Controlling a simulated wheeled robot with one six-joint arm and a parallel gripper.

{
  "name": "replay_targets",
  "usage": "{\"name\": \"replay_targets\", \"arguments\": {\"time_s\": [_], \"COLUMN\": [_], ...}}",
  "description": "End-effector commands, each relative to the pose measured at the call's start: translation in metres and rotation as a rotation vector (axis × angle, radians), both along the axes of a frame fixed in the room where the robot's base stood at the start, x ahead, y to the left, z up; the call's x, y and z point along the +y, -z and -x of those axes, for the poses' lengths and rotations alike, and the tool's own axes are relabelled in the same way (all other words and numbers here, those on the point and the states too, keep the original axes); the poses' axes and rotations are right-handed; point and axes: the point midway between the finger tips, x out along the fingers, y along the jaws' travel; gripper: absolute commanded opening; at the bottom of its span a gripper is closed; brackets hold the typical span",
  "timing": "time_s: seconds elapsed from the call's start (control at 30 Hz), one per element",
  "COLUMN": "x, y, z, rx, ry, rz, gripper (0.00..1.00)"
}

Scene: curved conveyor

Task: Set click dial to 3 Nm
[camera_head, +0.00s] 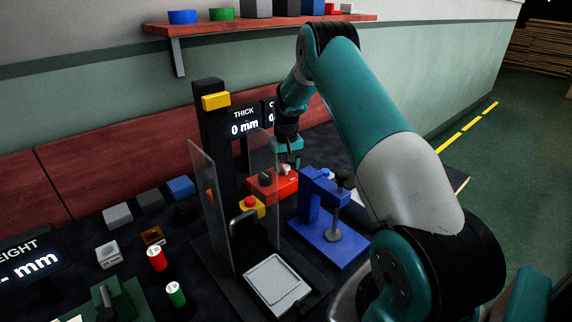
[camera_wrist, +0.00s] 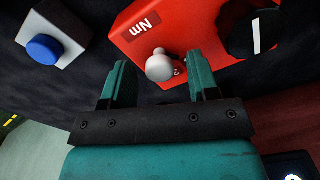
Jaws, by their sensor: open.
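The red box (camera_head: 278,190) stands on the dark table at the back, below my gripper (camera_head: 287,162). In the wrist view the red box (camera_wrist: 195,28) carries an "Nm" label (camera_wrist: 144,26). Its black dial (camera_wrist: 238,38) has a white pointer line and sits right of my fingers. In the head view the dial (camera_head: 265,179) is at the left of the box. A silver round knob (camera_wrist: 159,68) shows between and beyond my two fingertips, and I cannot tell whether they touch it. My gripper is open (camera_wrist: 158,85). Any scale numbers are not visible.
A white box with a blue button (camera_wrist: 45,49) is left in the wrist view. A blue clamp stand (camera_head: 320,225) is right of the red box. Clear panels (camera_head: 205,190), a dark column (camera_head: 215,140) and a red-yellow button (camera_head: 250,206) stand left.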

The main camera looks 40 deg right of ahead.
Motion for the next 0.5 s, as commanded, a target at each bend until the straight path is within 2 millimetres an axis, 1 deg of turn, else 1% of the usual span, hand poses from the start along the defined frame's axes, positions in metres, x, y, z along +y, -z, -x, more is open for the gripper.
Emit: {"name": "replay_targets", "arguments": {"time_s": [0.07,0.1,0.17,0.2,0.27,0.3,0.5], "x": [0.0001,0.0,0.0,0.0,0.0,0.0,0.0001], "y": [-0.0001,-0.0001,-0.0002,-0.0002,-0.0003,-0.0003,-0.0005], "z": [0.0,0.0,0.0,0.0,0.0,0.0,0.0], "rx": [0.0,0.0,0.0,0.0,0.0,0.0,0.001], "ry": [0.0,0.0,0.0,0.0,0.0,0.0,0.006], "rz": [0.0,0.0,0.0,0.0,0.0,0.0,0.0], "gripper": [0.55,0.52,0.39,0.29,0.16,0.07,0.06]}}
